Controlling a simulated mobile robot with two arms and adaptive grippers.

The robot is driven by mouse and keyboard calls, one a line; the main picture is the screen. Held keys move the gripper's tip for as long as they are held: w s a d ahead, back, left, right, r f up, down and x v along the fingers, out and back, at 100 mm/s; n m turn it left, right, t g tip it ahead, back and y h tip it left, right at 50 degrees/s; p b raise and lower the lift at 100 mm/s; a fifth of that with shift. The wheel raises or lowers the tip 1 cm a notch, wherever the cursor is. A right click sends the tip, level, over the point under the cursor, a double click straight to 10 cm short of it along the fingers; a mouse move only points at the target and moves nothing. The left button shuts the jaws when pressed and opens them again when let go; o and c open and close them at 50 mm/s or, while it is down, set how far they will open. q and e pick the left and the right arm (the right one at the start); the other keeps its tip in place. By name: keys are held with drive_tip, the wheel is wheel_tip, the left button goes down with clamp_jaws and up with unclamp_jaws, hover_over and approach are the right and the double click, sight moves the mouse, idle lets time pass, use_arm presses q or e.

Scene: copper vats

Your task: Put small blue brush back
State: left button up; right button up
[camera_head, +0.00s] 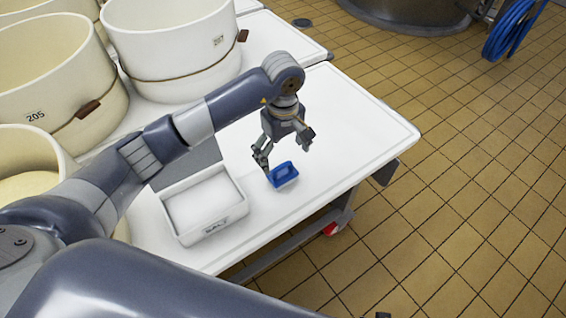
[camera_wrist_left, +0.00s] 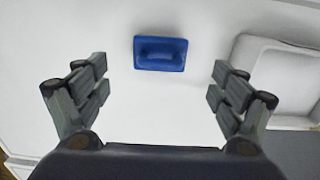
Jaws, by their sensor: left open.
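The small blue brush (camera_head: 283,174) lies on the white table (camera_head: 352,128), to the right of the salt tub. My left gripper (camera_head: 284,154) is open and empty, just above and behind the brush. In the left wrist view the brush (camera_wrist_left: 160,53) lies ahead of the gap between the two open fingers (camera_wrist_left: 160,88), apart from both. My right gripper does not show in either view.
A white tub (camera_head: 203,205) marked SALT stands left of the brush, and its rim shows at right in the wrist view (camera_wrist_left: 278,38). Several large round moulds (camera_head: 172,45) crowd the table's left and back. The table's right part is clear. Tiled floor lies beyond its edge.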

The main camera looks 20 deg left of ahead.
sight(283, 166)
use_arm(q)
wheel_tip(283, 166, up, 5)
drive_tip(key=shift+f, duration=0.1)
idle(0.7)
